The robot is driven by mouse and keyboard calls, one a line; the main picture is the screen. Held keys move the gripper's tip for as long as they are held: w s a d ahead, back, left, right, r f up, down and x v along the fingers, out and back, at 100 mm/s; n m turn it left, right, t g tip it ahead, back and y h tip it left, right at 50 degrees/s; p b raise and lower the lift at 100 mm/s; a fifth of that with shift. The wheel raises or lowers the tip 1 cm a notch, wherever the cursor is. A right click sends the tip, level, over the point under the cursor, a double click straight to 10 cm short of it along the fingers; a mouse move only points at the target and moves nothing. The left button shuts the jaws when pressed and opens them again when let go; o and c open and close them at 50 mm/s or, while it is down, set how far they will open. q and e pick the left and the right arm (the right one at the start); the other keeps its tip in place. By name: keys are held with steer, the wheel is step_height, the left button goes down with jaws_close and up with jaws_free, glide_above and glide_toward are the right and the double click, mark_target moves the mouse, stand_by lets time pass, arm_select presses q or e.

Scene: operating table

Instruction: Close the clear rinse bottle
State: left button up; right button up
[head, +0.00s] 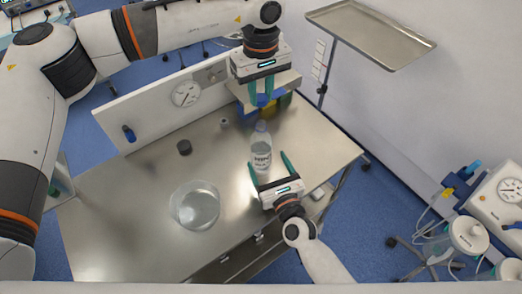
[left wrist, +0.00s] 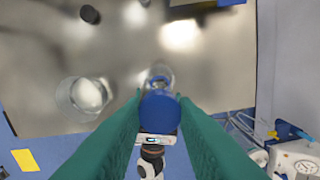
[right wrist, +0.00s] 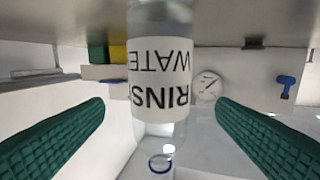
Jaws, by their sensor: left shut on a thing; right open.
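The clear rinse bottle (head: 261,150), with a white "RINSE WATER" label, stands upright on the steel table. Its open top (left wrist: 159,74) shows in the left wrist view. My left gripper (head: 262,96) is above and behind the bottle, shut on a round blue cap (left wrist: 160,112), apart from the bottle. My right gripper (head: 270,166) is open, low in front of the bottle. In the right wrist view the bottle (right wrist: 160,85) appears inverted between its two spread fingers, with no visible contact.
A clear glass bowl (head: 195,206) stands left of the bottle. A small black object (head: 184,147) lies behind it. Blue, yellow and green boxes (head: 284,101) stand at the back edge near my left gripper. A panel with a gauge (head: 186,93) borders the back. The table's left (head: 115,215) is clear.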

mark_target(259, 144)
steer(key=x, duration=0.8)
steer(key=c, duration=1.5)
arm_select(q)
steer(key=shift+f, duration=2.5)
steer(key=shift+f, duration=0.1)
steer(key=shift+f, duration=0.8)
steer(key=shift+f, duration=0.55)
